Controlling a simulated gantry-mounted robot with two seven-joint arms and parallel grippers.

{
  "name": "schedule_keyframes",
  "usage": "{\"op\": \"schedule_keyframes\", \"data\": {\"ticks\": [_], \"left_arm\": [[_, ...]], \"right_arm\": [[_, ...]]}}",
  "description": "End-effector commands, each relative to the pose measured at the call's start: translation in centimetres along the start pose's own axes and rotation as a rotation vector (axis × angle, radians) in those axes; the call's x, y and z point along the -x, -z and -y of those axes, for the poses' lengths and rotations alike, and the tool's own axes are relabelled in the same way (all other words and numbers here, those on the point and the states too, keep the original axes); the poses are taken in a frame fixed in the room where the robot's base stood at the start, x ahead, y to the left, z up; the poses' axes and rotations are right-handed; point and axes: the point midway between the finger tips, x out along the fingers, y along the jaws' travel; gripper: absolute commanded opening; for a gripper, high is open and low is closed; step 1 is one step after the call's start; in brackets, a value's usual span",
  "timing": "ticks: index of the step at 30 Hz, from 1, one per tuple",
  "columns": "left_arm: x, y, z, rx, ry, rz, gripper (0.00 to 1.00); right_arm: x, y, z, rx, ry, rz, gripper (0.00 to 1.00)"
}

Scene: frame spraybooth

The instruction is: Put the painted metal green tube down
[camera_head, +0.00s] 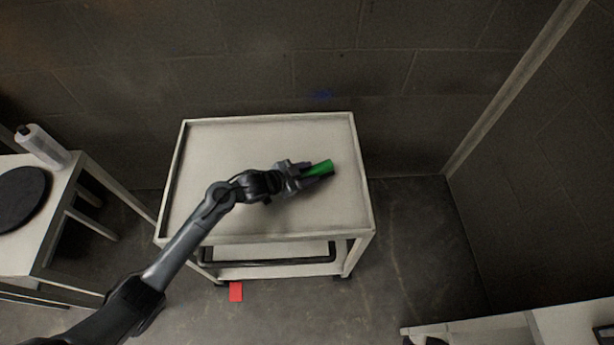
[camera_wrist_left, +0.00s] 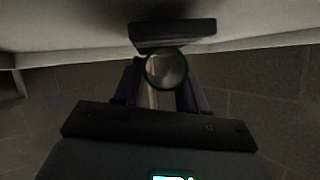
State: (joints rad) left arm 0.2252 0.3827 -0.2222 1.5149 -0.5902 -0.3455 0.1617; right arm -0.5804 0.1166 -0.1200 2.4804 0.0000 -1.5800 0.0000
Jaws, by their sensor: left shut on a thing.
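The green tube (camera_head: 319,169) is between the fingers of my left gripper (camera_head: 311,171), over the right part of the pale cart's top (camera_head: 230,150). My left gripper is shut on it. In the left wrist view the tube (camera_wrist_left: 165,69) shows end-on as a round opening with a green rim, between the fingers. A dark block-like shape lies just beyond it, against the pale surface. I cannot tell whether the tube touches the cart top. My right gripper is not in view.
The cart top has a raised rim and is otherwise clear. At the left, a pale table (camera_head: 60,205) holds a black disc (camera_head: 22,198) and a white bottle (camera_head: 43,146). A red piece (camera_head: 236,291) lies on the floor by the cart. Block walls stand behind and right.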

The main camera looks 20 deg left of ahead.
Motion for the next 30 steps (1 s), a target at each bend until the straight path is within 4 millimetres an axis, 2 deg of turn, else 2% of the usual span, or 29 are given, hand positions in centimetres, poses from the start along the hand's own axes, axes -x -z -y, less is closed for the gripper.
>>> {"op": "schedule_keyframes", "data": {"ticks": [3, 15, 16, 20, 21, 30], "left_arm": [[-0.63, -1.10, -0.34, 0.000, 0.001, -0.002, 0.06], [-0.79, -1.39, -0.43, 0.000, 0.001, -0.002, 0.06], [-0.78, -1.42, -0.44, 0.000, 0.000, -0.001, 0.45], [-0.76, -1.39, -0.44, 0.000, 0.000, -0.001, 0.64], [-0.76, -1.39, -0.44, 0.000, 0.000, -0.001, 0.67], [-0.68, -1.23, -0.39, 0.000, 0.001, -0.001, 0.67]], "right_arm": [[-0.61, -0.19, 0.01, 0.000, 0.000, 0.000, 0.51], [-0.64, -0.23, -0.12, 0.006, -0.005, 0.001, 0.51], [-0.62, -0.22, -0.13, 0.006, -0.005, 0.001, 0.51], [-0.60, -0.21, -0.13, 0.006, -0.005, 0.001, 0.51], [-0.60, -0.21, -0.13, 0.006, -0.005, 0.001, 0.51], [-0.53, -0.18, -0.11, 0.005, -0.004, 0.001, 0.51]]}}
